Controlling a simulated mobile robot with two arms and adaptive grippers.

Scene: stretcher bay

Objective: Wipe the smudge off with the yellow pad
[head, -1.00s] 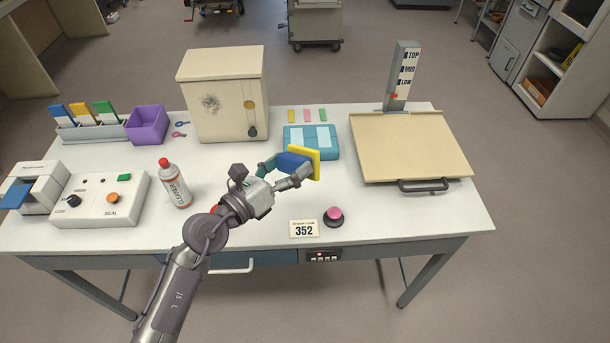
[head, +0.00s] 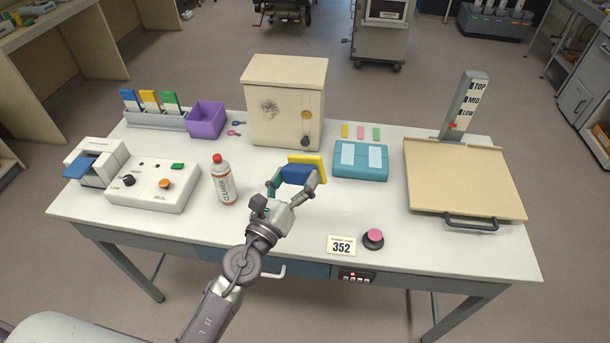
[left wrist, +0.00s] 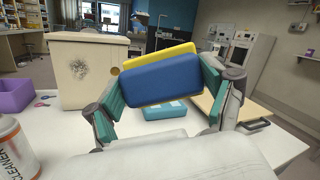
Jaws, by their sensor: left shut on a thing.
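The smudge (head: 270,109) is a dark grey scribbled patch on the front door of a cream cabinet (head: 312,72) at the back of the table. The smudge (left wrist: 79,69) also shows in the left wrist view, left of the pad. My left gripper (head: 296,181) is shut on the blue body of the yellow pad (head: 310,160), in front of the cabinet's lower right part and apart from the smudge. In the left wrist view the pad (left wrist: 160,55) sits between the fingers, its yellow face turned away from me. My right gripper is not in view.
A cleaner bottle (head: 224,182) stands left of my gripper. A purple bin (head: 206,120) stands left of the cabinet. A teal case (head: 361,172) lies to the right, with a cream board (head: 462,180) beyond it. A pink button (head: 373,237) is near the front edge.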

